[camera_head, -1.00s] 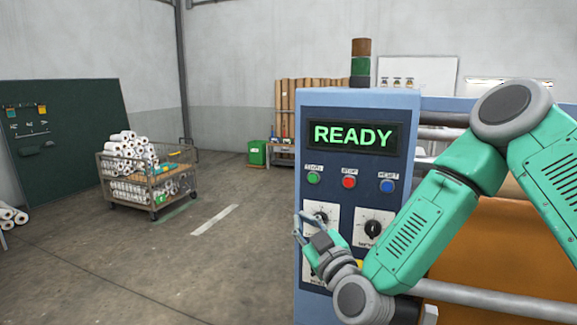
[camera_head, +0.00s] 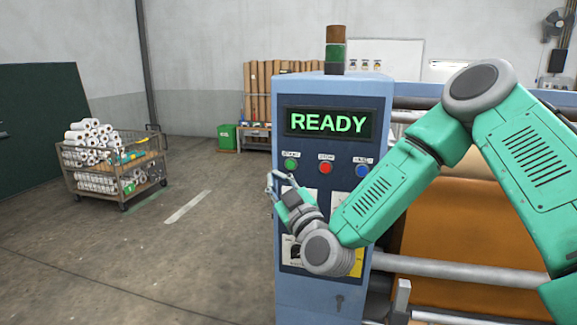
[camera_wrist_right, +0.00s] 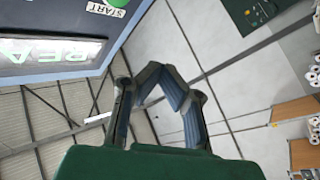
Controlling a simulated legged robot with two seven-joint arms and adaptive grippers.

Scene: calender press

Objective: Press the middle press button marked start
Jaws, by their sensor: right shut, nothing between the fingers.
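The control panel (camera_head: 330,88) stands in front of me in the head view, its display (camera_head: 326,123) reading READY in green. Below it is a row of three buttons: the green button (camera_head: 291,165) under the START label on the left, the red button (camera_head: 325,168) under STOP in the middle, and the blue button (camera_head: 362,171) on the right. My right gripper (camera_head: 279,179) is shut and empty, just below and left of the green button; I cannot tell its gap to the panel. The right wrist view shows the gripper (camera_wrist_right: 162,72), with the START label (camera_wrist_right: 104,8) and green button (camera_wrist_right: 117,3) at the top edge.
Dials sit below the buttons, partly hidden by my right arm. Rollers and an orange sheet (camera_head: 450,220) lie right of the panel. A cart of white rolls (camera_head: 117,180) and a green bin (camera_head: 228,138) stand further back left. The floor between is open.

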